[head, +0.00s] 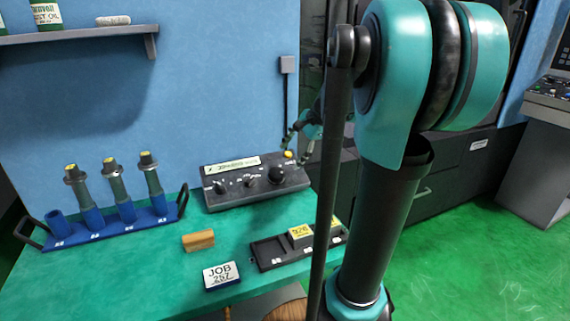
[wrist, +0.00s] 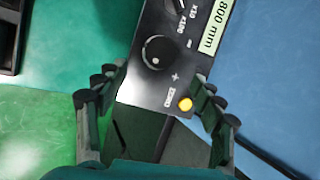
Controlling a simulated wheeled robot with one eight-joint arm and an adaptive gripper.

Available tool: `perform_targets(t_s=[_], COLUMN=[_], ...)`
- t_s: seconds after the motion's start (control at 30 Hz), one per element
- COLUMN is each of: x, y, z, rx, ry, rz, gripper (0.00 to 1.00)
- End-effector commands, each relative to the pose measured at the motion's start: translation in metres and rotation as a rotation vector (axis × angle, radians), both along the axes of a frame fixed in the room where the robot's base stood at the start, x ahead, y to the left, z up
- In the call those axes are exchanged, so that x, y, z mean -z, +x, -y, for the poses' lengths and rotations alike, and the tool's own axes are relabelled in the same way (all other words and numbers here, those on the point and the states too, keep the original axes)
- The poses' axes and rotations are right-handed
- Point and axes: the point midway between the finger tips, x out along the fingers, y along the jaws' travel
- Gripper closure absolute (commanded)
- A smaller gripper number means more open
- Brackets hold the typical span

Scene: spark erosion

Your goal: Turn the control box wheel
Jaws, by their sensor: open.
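The dark control box (head: 240,191) sits on the green bench against the blue wall, with a pale label strip. Its wheel, a round black knob (head: 276,174), is at the right end of the panel. In the wrist view the wheel (wrist: 158,52) shows with a white mark on it, above centre, and the yellow button (wrist: 185,104) is near the box edge. My gripper (head: 297,148) is open and empty at the box's right end. In the wrist view my gripper (wrist: 160,80) has its fingers spread either side of that end, apart from the wheel.
A blue rack (head: 100,232) with several tool holders stands left. A shelf (head: 80,36) hangs upper left.

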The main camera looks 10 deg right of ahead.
Motion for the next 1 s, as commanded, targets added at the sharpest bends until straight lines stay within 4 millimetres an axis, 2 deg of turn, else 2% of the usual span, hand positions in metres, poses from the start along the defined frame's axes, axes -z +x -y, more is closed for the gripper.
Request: perform_targets(t_s=[0.1,0.27,1.0], x=[-0.014,-0.022,-0.023], y=[-0.005,-0.008,-0.008], z=[0.007,0.01,0.011], rx=[0.002,0.001,0.0], ry=[0.001,0.0,0.0], rz=[0.0,0.0,0.0], gripper=[0.32,0.32,0.32])
